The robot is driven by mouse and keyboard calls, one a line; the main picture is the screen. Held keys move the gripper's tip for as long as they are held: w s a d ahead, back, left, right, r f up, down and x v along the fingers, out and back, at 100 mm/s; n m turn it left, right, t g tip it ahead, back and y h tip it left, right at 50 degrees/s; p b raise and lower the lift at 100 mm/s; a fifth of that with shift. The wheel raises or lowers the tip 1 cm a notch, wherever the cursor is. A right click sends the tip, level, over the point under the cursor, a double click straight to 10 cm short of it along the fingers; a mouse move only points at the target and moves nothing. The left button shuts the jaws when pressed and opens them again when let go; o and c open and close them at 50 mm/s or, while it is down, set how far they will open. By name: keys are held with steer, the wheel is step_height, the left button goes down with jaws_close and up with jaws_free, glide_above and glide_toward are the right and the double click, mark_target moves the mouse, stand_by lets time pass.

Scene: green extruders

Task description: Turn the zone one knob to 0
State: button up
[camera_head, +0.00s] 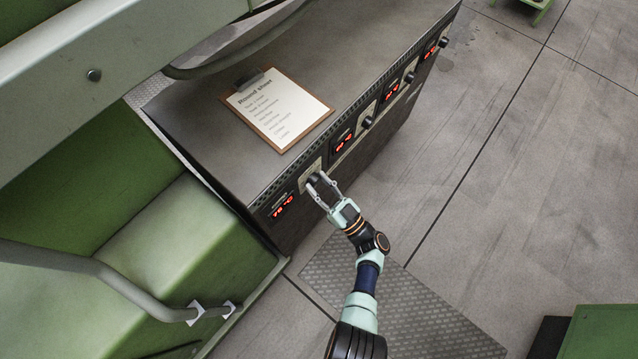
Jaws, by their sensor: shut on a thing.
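The control cabinet (262,88) has a front panel with several red displays and dark knobs. My gripper (317,184) is at the panel's near left end, shut on a dark knob (316,180) beside the leftmost display (282,208). Its two fingers lie on either side of this knob and partly hide it. The leftmost display appears to read about 78 °C. I cannot make out the zone labels or the knob's pointer.
Further right along the panel are more knobs, one here (367,122) and another here (410,77), each with a display. A clipboard (316,118) with a printed sheet lies on the cabinet top. Green machine housing (190,250) and a grey pipe (120,281) stand at left.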

steer(key=o, duration=1.1)
steer(key=shift+o, duration=0.2)
steer(key=v, duration=0.7)
steer(key=shift+s+d, duration=0.15)
